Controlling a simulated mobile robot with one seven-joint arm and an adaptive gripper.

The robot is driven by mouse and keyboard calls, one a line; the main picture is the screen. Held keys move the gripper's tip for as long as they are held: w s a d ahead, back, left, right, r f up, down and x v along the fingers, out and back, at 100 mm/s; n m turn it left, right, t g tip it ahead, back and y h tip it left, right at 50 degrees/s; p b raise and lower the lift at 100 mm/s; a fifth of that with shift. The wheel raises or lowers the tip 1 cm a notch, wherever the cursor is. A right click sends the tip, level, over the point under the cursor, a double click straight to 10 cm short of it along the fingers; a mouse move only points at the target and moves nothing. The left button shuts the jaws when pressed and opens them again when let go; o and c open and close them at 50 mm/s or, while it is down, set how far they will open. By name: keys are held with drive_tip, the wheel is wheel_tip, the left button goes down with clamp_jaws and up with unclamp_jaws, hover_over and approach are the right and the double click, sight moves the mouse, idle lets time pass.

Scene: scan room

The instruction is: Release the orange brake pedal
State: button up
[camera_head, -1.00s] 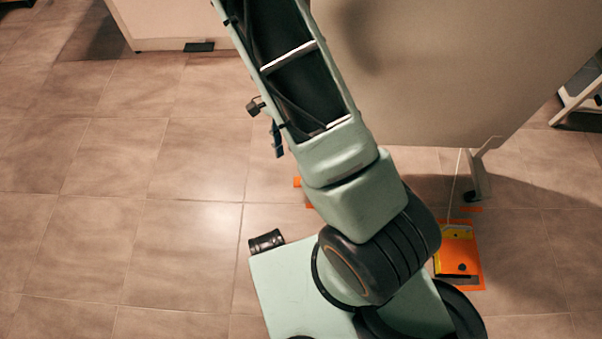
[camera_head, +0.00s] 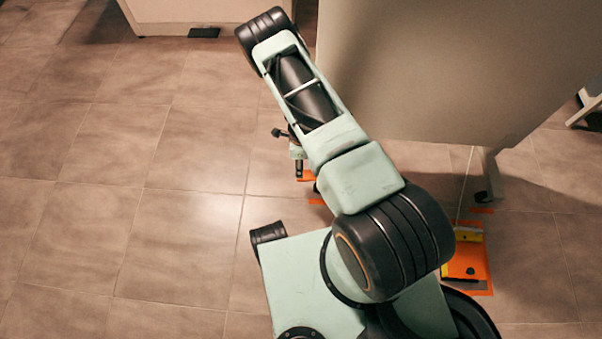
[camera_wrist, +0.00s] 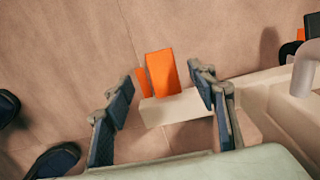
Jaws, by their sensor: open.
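The orange brake pedal (camera_wrist: 163,72) shows in the wrist view as an orange block at a pale bar's end, with a thin orange strip to its left. My gripper (camera_wrist: 160,78) is open, its two dark-padded fingers on either side of the block in the picture. No contact with it is visible; the height gap cannot be told. In the head view my gripper (camera_head: 298,167) hangs left of my arm, and small orange pieces (camera_head: 306,176) show beside it. My arm hides most of that spot.
A large beige panel (camera_head: 430,70) fills the upper right, with a caster (camera_head: 482,195) below. An orange-and-yellow floor unit (camera_head: 468,262) with a thin cable lies right of my arm. A pale cabinet (camera_head: 170,14) stands at the back. Tiled floor on the left is clear.

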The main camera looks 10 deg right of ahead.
sight(307, 175)
wheel_tip(307, 175, down, 8)
drive_tip(key=b, duration=0.2)
drive_tip(key=shift+b, duration=0.3)
drive_tip(key=shift+c, duration=0.2)
clamp_jaws()
